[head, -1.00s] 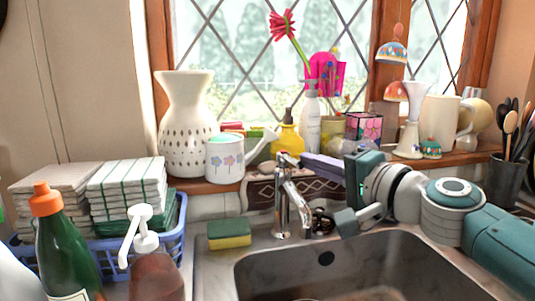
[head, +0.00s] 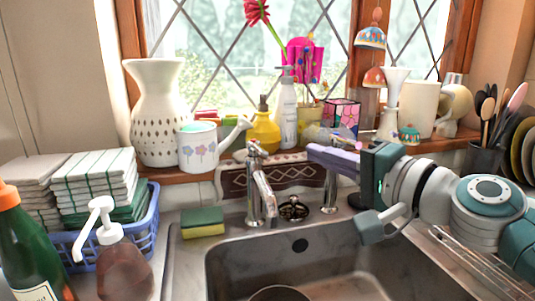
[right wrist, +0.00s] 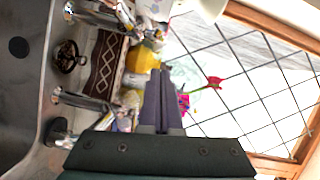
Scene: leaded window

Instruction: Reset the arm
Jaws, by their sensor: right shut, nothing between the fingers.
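My right gripper (head: 312,150) reaches in from the right in the head view, with its purple-grey fingers pointing left above the back of the sink. Its fingers are closed together and empty, and this also shows in the right wrist view (right wrist: 161,73). The chrome faucet (head: 260,185) stands to the left of the fingertips, apart from them in the picture. My left gripper is not in view.
The sink basin (head: 225,262) lies in front. The windowsill behind holds a white vase (head: 157,110), a watering can (head: 198,148), a yellow bottle (head: 264,132) and mugs. A sponge (head: 202,222) and a blue basket (head: 152,220) sit left. Plates (head: 520,140) stand right.

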